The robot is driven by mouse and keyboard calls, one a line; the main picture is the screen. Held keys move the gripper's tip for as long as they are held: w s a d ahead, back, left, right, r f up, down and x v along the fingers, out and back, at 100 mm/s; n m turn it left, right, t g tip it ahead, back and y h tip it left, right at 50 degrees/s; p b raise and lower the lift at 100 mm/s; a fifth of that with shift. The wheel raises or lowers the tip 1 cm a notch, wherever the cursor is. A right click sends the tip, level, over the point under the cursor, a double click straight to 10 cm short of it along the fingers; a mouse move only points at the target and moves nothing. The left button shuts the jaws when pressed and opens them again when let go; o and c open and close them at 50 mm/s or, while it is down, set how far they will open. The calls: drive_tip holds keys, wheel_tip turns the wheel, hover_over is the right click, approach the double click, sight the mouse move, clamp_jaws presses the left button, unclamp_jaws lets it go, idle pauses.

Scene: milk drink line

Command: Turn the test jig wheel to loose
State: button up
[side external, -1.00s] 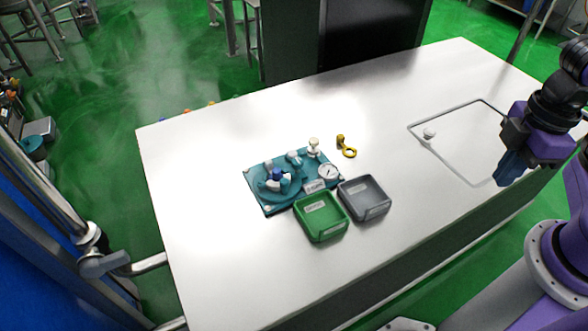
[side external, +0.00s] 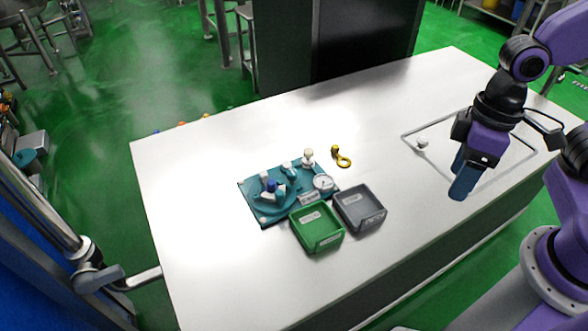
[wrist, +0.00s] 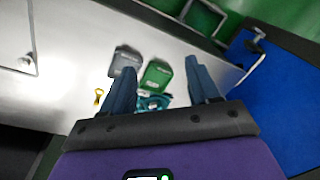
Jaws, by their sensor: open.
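The test jig is a teal plate (side external: 254,213) on the white table, left of centre in the side view. Its wheel (side external: 272,191), white and teal with a blue centre, sits at the plate's left part. A round white gauge (side external: 323,182) and a cream knob (side external: 308,157) stand at its right end. In the wrist view the jig (wrist: 152,101) shows partly between my fingers, small and partly hidden. My gripper (side external: 460,192) is open and empty above the table's right part, well away from the jig; its two blue fingers (wrist: 162,82) also show in the wrist view.
A green tray (side external: 317,245) and a grey tray (side external: 361,225) stand in front of the jig. A yellow ring-ended piece (side external: 342,159) lies behind it. A rectangular outline with a small white knob (side external: 422,143) marks the table's right part. The table's left front is clear.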

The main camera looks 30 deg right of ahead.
drive_tip(key=w+a+f+m+y, duration=0.1)
drive_tip(key=w+a+f+m, duration=0.1)
drive_tip(key=w+a+m, duration=0.5)
drive_tip(key=m+t+y, duration=0.1)
drive_tip(key=m+t, duration=0.3)
drive_tip(key=m, duration=2.3)
hover_over(293, 172)
drive_tip(key=s+d, duration=0.5)
wheel_tip(293, 172, down, 10)
drive_tip(key=x, duration=1.7)
drive_tip(key=shift+s+f, duration=0.1)
drive_tip(key=shift+s, duration=0.15)
drive_tip(key=c, duration=1)
drive_tip(key=shift+c, duration=0.2)
